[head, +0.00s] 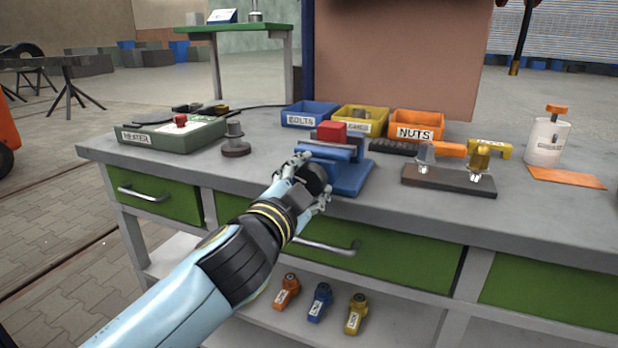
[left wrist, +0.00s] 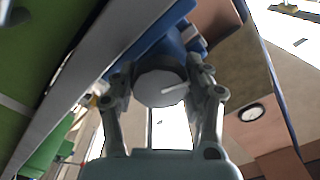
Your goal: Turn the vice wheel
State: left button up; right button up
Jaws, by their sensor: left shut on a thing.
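The blue vice (head: 352,178) stands at the front edge of the workbench, with a red block (head: 332,131) at the top of its jaws. My left gripper (head: 309,180) reaches the vice's near side and largely covers the wheel there. In the left wrist view the vice wheel shows as a round grey disc (left wrist: 158,88) with a small light handle. It sits between the two fingers of my left gripper (left wrist: 161,92), which are shut on it. The blue vice body (left wrist: 160,40) lies just behind it. My right gripper is not in view.
On the bench (head: 240,175) are a green heater box (head: 165,138), a grey spool-like part (head: 234,142), bins of bolts (head: 309,115) and nuts (head: 416,125), a dark fixture (head: 447,181) and a white canister (head: 547,140).

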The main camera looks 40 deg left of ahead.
pick_arm(q)
jog(key=shift+m, duration=0.3)
jog(key=o, duration=1.2)
jog(key=v, duration=1.2)
jog(key=shift+f, duration=0.1)
